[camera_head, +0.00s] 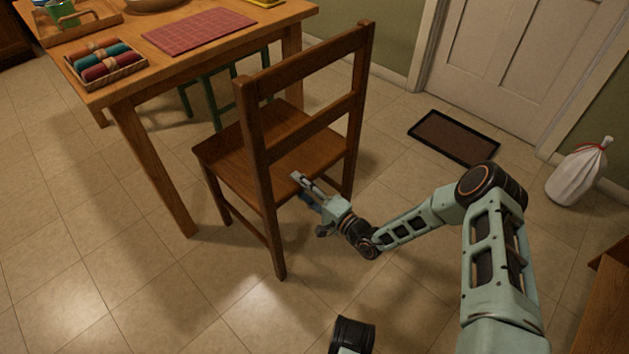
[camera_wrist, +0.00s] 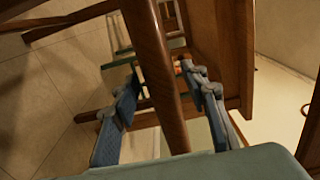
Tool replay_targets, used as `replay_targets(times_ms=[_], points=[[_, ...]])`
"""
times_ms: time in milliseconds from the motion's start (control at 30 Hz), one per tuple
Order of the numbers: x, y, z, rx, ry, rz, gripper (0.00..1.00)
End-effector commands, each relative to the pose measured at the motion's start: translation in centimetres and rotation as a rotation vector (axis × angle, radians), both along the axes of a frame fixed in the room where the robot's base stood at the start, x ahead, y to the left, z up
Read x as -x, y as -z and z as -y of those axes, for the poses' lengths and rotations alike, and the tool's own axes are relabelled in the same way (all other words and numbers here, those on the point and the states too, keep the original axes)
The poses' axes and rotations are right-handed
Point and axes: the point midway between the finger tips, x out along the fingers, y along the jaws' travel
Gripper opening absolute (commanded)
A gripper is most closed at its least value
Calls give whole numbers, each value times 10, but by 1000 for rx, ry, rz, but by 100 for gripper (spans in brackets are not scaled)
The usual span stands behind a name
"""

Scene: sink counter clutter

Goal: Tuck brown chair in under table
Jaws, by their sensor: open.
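The brown chair (camera_head: 272,130) stands upright on the tiled floor, its tall back toward me and its seat toward the wooden table (camera_head: 180,62). The seat's front is close to the table's side, with most of the seat outside the tabletop. My gripper (camera_head: 303,190) is low behind the chair, near the seat's rear edge between the two back posts. In the wrist view my gripper (camera_wrist: 160,74) has its blue fingers apart. A brown wooden bar of the chair (camera_wrist: 160,95) crosses between them; whether either finger touches it I cannot tell.
A green chair (camera_head: 225,95) is at the table's far side. The tabletop holds a red mat (camera_head: 200,30) and a box of rolled cloths (camera_head: 105,65). A doormat (camera_head: 454,137) and a white bag (camera_head: 578,172) lie to the right. A dark cylinder (camera_head: 352,336) is at the bottom.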

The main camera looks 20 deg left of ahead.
Motion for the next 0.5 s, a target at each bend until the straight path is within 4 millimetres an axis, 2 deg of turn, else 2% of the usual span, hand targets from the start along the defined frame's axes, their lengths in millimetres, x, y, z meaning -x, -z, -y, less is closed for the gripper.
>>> replay_targets(times_ms=[267,500], points=[[-1,0,-2,0,0,1,41],[-1,0,-1,0,0,1,15]])
